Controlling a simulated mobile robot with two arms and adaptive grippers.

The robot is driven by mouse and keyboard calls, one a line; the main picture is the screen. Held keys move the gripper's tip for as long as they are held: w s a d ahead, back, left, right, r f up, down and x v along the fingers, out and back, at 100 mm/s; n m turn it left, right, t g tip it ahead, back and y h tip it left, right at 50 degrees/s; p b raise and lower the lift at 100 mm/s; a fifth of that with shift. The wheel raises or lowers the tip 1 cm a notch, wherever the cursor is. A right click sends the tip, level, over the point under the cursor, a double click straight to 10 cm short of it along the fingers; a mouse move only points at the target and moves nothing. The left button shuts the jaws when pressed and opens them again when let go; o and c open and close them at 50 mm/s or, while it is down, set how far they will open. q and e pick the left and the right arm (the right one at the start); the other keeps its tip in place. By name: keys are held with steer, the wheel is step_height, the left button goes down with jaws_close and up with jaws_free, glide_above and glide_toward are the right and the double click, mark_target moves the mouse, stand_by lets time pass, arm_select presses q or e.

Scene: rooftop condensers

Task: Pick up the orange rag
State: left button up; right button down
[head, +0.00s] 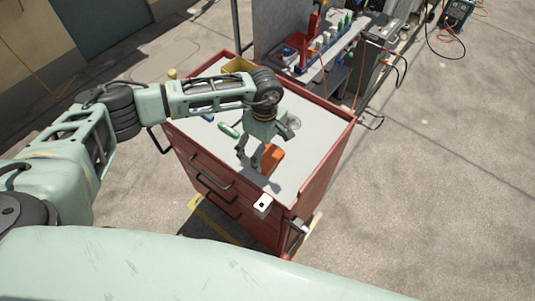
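The orange rag (272,156) lies on the grey top of the red tool cart, toward its near right part. My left gripper (248,157) points down just left of the rag, with its fingers apart and nothing visible between them. One finger overlaps the rag's left edge in the picture; I cannot tell whether it touches. My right gripper is not in view.
The red cart (334,143) has a raised rim. On its top are a green item (228,130), a blue item (208,117), a round glassy item (293,122) and a yellow bin (238,65). A cluttered bench stands behind.

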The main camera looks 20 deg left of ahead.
arm_select(q)
steer(key=shift+s+f, duration=0.2)
steer(key=shift+f, duration=0.8)
steer(key=shift+w+f, duration=0.1)
steer(key=shift+f, duration=0.25)
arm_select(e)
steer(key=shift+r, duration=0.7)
arm_select(q)
steer(key=shift+c, duration=0.5)
steer(key=c, duration=1)
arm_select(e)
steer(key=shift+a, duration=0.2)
arm_select(q)
steer(key=shift+r, duration=0.15)
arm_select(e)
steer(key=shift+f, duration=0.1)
